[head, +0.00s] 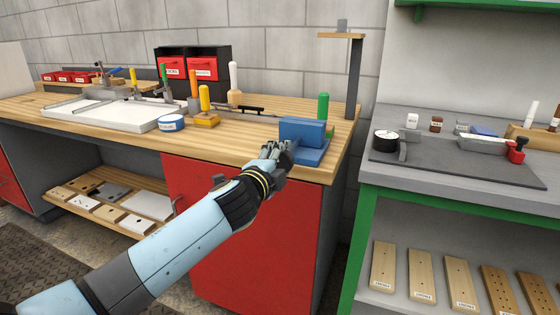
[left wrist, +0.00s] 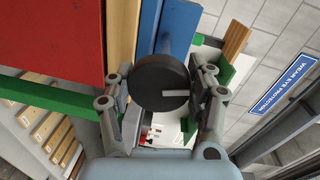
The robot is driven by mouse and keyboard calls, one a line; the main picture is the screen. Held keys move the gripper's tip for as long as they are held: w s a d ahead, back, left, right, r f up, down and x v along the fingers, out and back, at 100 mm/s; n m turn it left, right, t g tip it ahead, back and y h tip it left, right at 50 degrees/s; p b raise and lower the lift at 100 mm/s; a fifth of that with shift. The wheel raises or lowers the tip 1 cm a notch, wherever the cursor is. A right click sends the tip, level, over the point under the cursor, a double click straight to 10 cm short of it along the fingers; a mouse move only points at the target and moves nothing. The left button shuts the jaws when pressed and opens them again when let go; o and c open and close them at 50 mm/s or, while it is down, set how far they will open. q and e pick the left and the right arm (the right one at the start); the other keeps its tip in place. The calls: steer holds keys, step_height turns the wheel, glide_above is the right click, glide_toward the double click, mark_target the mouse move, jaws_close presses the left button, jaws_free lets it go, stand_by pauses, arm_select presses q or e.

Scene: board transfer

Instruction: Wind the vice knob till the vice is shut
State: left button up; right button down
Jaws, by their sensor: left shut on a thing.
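The blue vice (head: 302,131) stands at the front right corner of the wooden bench top; part of its blue body also shows in the left wrist view (left wrist: 150,22). The vice knob (left wrist: 160,85) is a dark round disc with a pale line on its face. My left gripper (left wrist: 163,92) has one finger on each side of the knob and is shut on it. In the head view my left gripper (head: 277,152) is at the front of the vice and hides the knob. The gap between the vice jaws cannot be made out. My right gripper is not in view.
A green-handled tool (head: 323,106) stands behind the vice, near a tall post with a shelf (head: 354,80). A green-framed bench (head: 365,215) stands at right.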

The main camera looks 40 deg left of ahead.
arm_select(q)
steer(key=shift+f, duration=0.1)
steer(key=o, duration=1.2)
steer(key=shift+c, duration=0.2)
steer(key=shift+s, duration=0.1)
steer(key=v, duration=1.1)
steer(key=shift+s+d, duration=0.2)
steer(key=shift+s, duration=0.15)
